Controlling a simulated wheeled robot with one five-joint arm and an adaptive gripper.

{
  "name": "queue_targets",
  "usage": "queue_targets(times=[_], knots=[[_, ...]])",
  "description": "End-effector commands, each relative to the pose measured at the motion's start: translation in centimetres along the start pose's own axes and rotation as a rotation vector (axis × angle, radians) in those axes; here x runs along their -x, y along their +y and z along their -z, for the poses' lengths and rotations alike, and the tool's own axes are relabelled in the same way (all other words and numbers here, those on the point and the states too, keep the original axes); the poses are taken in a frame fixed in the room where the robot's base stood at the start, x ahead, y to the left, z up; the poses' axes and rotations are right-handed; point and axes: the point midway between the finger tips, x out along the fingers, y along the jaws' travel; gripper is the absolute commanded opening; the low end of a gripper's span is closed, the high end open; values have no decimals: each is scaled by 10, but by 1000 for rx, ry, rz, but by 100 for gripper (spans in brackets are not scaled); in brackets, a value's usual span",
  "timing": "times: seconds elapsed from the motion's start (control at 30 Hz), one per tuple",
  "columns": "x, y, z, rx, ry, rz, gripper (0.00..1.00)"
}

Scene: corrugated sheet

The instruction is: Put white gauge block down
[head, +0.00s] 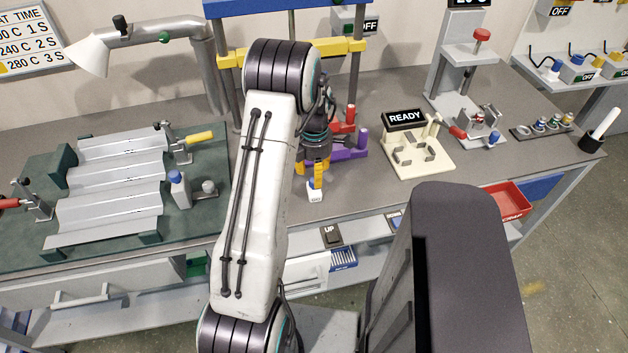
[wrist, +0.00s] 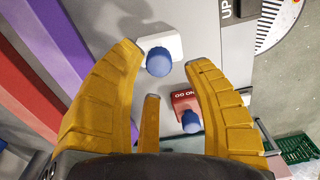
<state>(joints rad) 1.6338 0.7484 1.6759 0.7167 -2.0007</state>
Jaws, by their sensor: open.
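The white gauge block (wrist: 174,41), with a blue round knob on top, sits on the grey bench top in the wrist view. It lies around the tips of my gripper (wrist: 163,56), whose yellow fingers are spread apart. The left fingertip overlaps the block's edge in the picture; I cannot tell whether it touches. In the head view the white block (head: 315,196) shows just below my gripper (head: 317,180), near the bench's front edge. A red block (wrist: 181,98) with a blue knob and lettering stands close by, between the fingers in the wrist view.
A purple bar (head: 345,154) and a yellow-and-blue press frame (head: 228,62) stand behind my gripper. The READY fixture (head: 420,160) is to the right. Corrugated sheet (head: 110,185) lies on a green mat at left. An UP button (head: 331,236) is on the bench front.

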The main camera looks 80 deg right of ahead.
Motion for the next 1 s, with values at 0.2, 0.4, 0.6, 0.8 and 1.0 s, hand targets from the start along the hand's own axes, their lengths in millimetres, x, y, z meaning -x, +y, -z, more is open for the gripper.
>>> queue_targets(times=[0.2,0.4,0.6,0.8,1.0], knots=[[24,-1,-1,0,-1,-2,46],[35,-2,-1,0,0,0,46],[44,2,15,-1,-3,-7,46],[88,6,102,-29,-10,-51,46],[143,-33,226,-91,17,-115,46]])
